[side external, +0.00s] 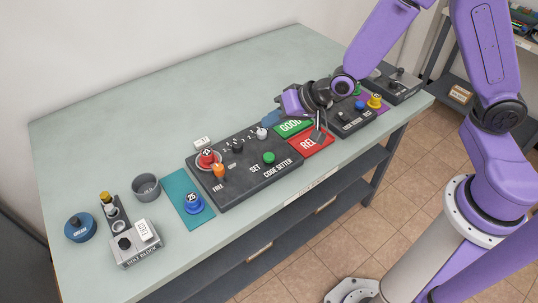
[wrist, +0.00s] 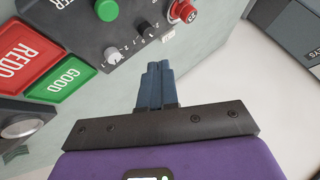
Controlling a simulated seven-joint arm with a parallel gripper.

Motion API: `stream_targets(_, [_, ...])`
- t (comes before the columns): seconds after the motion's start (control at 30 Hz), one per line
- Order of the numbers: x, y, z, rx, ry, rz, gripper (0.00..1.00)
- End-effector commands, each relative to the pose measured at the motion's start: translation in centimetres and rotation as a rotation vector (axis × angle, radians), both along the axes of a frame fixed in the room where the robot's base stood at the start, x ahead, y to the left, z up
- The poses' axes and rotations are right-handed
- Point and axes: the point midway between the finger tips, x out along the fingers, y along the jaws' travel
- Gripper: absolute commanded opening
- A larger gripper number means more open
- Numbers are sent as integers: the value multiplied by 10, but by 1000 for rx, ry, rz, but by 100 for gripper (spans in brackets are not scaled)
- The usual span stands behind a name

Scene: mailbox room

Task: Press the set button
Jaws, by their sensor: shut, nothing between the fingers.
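The dark code setter panel (side external: 232,190) lies on the table with a SET label. A green button (side external: 268,158) sits just beside that label, and it also shows at the top of the wrist view (wrist: 107,10). My gripper (side external: 271,118) is above the table by the panel's back right corner, near the white knob (side external: 262,133). Its blue fingers (wrist: 158,82) are together and empty in the wrist view. The fingers are apart from the green button.
A blue numbered piece (side external: 193,203) stands left. The table's back left is clear.

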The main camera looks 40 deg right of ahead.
Motion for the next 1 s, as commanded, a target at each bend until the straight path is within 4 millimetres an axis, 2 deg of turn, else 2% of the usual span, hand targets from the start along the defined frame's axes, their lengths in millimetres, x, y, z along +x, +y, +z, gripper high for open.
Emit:
stream_targets(0.6, [0,0,-70,-3,2,0,0])
stream_targets(0.8, [0,0,-82,-2,0,1,0])
stream_targets(1.0, [0,0,-85,0,0,2,0])
